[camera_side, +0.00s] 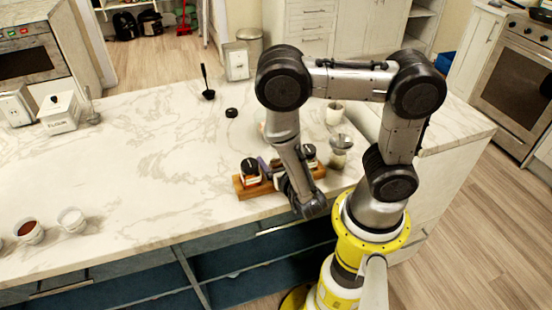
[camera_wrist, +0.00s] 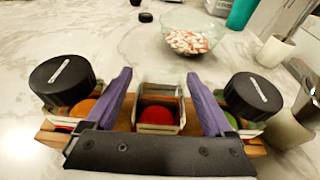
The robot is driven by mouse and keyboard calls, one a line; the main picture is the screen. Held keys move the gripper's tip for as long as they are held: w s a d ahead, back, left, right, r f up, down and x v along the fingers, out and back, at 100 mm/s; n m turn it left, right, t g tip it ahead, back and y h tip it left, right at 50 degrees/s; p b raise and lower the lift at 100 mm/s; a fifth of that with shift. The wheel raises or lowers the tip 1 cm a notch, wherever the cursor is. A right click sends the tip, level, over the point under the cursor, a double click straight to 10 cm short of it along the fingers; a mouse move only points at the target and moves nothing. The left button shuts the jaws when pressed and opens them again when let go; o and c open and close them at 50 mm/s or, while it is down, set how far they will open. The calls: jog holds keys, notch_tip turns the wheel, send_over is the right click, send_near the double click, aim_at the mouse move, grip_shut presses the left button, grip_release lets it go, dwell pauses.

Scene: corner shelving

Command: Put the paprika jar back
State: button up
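The jar of red powder (camera_wrist: 158,114), which I take for the paprika jar, is square, clear and without a lid. It stands in the wooden rack (camera_side: 241,188), in the middle between two black-lidded jars; my arm mostly hides it in the side view. The left jar (camera_wrist: 63,84) holds orange contents and the right jar (camera_wrist: 252,97) green. My gripper (camera_wrist: 159,88) is open, with one purple finger on each side of the red jar. I cannot make out whether either finger touches the jar.
A loose black lid (camera_side: 231,113) lies on the marble counter behind the rack. A glass bowl of red and white pieces (camera_wrist: 190,37), a white cup (camera_side: 334,114) and a metal-topped jar (camera_side: 340,150) stand nearby. Small bowls (camera_side: 71,219) are far left. The counter's middle is clear.

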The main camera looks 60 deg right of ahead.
jog(key=shift+r, duration=0.2)
jog(key=shift+v, duration=3.75)
